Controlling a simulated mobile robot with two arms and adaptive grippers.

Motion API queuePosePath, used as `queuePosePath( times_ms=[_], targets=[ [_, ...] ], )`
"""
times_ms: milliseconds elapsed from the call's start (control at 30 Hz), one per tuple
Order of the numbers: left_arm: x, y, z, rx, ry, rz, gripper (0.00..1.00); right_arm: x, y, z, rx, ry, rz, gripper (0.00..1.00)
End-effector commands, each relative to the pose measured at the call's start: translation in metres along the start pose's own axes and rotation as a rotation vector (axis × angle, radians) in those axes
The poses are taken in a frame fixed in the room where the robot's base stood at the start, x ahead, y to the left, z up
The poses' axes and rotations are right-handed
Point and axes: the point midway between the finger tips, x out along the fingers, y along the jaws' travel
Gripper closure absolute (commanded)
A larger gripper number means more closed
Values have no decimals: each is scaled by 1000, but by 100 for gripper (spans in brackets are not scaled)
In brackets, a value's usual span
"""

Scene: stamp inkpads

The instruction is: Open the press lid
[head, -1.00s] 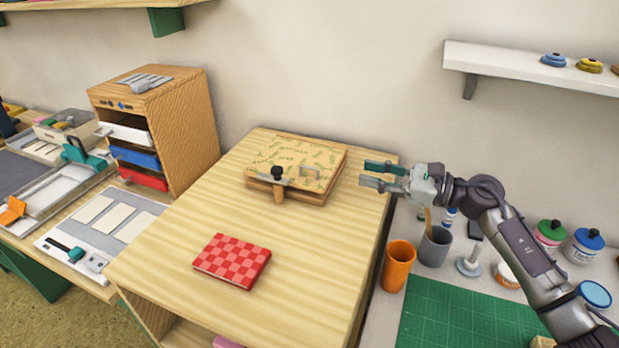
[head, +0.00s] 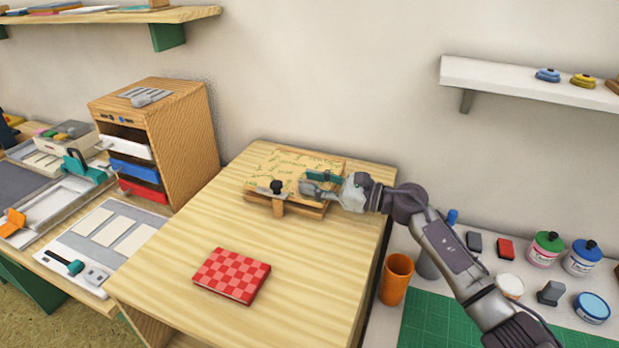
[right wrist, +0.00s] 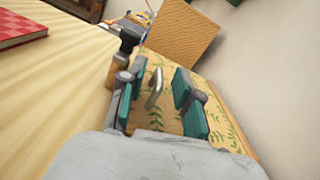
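The press lid (head: 278,163) is a wooden board with a green leaf pattern, lying flat and closed on the press near the back of the wooden table. A black knob (head: 277,187) on a wooden post stands at its front edge. My right gripper (head: 309,182) is over the lid's right part. In the right wrist view its teal fingers (right wrist: 158,92) are apart, one on each side of the metal lid handle (right wrist: 154,88), with gaps on both sides. In the head view the gripper hides the handle. My left gripper is not in view.
A red checkered book (head: 232,275) lies on the table in front of the press. A wooden drawer cabinet (head: 190,135) stands to the left. An orange cup (head: 396,279) stands right of the table.

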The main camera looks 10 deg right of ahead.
Motion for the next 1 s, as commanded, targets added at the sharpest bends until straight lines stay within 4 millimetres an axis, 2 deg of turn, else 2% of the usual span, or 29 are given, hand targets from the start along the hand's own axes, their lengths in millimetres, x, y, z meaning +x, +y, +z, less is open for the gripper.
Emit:
queuePosePath(
  times_ms=[133, 400, 467, 600, 1000],
  targets=[
    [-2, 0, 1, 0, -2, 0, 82, 9, 0, 0, 0, 1, 1, 67],
    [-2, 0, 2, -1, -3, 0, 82, 10, 0, -1, -1, 1, 1, 67],
    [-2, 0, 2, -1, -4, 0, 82, 10, 0, -1, 0, 1, 1, 75],
    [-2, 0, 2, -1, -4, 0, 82, 10, 0, -1, 0, 1, 1, 98],
    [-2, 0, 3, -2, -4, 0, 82, 9, -1, 0, -1, 1, -2, 100]
  ],
)
